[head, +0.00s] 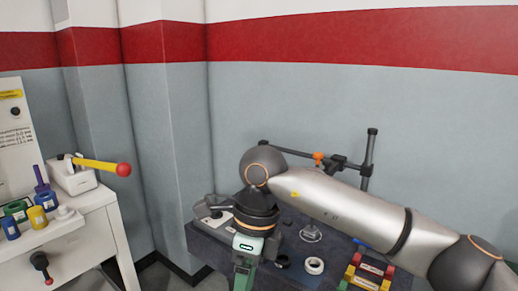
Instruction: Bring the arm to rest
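My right arm (330,200) comes in from the right edge and bends down at the wrist, over the dark table. Its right gripper (245,262) points down near the table's left part. A white and green part shows at its lower end, cut by the bottom edge of the picture. The fingertips are not clearly visible, so I cannot tell if it is open or shut. My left arm and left gripper are not in view.
The dark table (205,237) holds a white ring (314,266), a clear round item (311,233), coloured blocks (367,274) and a stand (367,160). A white bench (75,232) at left carries a yellow-handled lever press (100,167) and coloured cylinders. Walls close the back.

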